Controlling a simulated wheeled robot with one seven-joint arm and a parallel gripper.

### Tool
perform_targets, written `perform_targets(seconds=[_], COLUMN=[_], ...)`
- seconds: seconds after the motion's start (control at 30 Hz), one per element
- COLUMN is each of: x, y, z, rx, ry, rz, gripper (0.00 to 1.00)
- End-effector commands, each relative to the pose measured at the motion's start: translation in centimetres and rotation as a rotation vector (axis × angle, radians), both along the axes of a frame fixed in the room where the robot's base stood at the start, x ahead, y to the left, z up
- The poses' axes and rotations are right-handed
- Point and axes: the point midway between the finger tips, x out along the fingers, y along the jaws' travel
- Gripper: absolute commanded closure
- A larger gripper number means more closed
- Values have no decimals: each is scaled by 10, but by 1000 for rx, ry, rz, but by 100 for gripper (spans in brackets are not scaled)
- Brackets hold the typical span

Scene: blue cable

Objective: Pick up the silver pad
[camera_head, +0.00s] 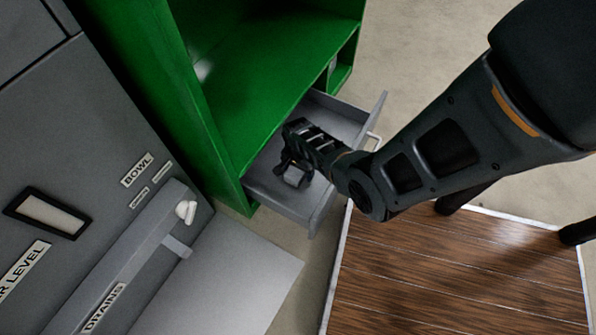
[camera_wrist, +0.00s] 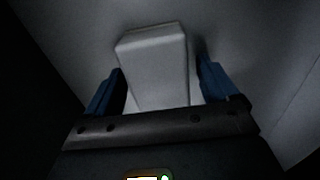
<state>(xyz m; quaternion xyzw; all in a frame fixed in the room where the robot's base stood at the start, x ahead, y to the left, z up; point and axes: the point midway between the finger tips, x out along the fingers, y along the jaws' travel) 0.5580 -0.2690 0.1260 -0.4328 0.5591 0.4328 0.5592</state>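The silver pad (camera_wrist: 155,62) is a pale grey block with rounded edges, lying on the floor of an open grey drawer. In the wrist view it sits between the two blue-tipped fingers of my gripper (camera_wrist: 160,88). The fingers are apart, one on each side of the pad, with a gap visible on the right; whether the left finger touches it I cannot tell.
The drawer extends from a green cabinet (camera_head: 265,95). The drawer walls stand close around my gripper. A grey machine with labels (camera_head: 75,170) is at the left. A wooden-topped table (camera_head: 450,275) is at the lower right, near the drawer front.

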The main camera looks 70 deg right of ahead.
Motion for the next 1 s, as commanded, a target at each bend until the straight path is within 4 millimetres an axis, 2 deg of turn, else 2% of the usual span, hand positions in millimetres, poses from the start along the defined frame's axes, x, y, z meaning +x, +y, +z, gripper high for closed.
perform_targets(seconds=[0.07, 0.63, 0.87, 1.0], x=[0, 0, 0, 0], y=[0, 0, 0, 0], z=[0, 0, 2, 11], rx=[0, 0, 0, 0], ry=[0, 0, 0, -1], rz=[0, 0, 0, 0], gripper=[21, 75, 75, 75])
